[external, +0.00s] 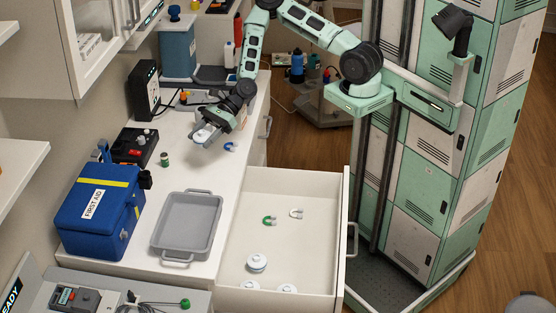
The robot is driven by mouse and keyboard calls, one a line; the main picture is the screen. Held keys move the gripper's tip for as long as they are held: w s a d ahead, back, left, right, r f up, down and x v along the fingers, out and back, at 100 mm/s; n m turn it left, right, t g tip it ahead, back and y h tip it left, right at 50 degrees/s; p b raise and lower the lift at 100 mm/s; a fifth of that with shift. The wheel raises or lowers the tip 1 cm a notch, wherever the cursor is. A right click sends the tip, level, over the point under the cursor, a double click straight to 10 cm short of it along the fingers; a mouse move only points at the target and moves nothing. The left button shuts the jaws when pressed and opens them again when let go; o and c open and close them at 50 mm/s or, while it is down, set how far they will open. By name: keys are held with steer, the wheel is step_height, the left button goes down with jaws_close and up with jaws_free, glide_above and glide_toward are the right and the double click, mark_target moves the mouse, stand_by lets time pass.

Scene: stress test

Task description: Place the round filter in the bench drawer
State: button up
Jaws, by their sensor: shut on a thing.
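My gripper (205,138) is over the white bench top, pointing down and left. It is shut on a small white round thing (202,131), which looks like the round filter; the fingers partly cover it. The bench drawer (312,245) is pulled wide open, below and to the right of my gripper. A green U-shaped piece (269,221) and a white one (296,213) also lie inside.
A grey tray (187,224) and a blue first aid box (98,215) stand left of the drawer. A blue U-shaped piece (230,147) and a small green-topped jar (165,159) are near my gripper. A black-and-red device (134,146) stands by the wall. The drawer's middle has free room.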

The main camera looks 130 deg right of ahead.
step_height(320, 180, up, 5)
steer(key=w+a+n+g+y+b, duration=0.15)
steer(key=a+n+y+b, duration=0.35)
steer(key=a, duration=1.3)
steer(key=n+g+y+b, duration=0.2)
steer(key=g+b, duration=0.1)
steer(key=b, duration=0.4)
glide_above(292, 270)
steer(key=shift+t, duration=0.35)
step_height(292, 270, down, 32)
steer(key=shift+a+r, duration=0.1)
steer(key=shift+f, duration=0.2)
steer(key=o, duration=1)
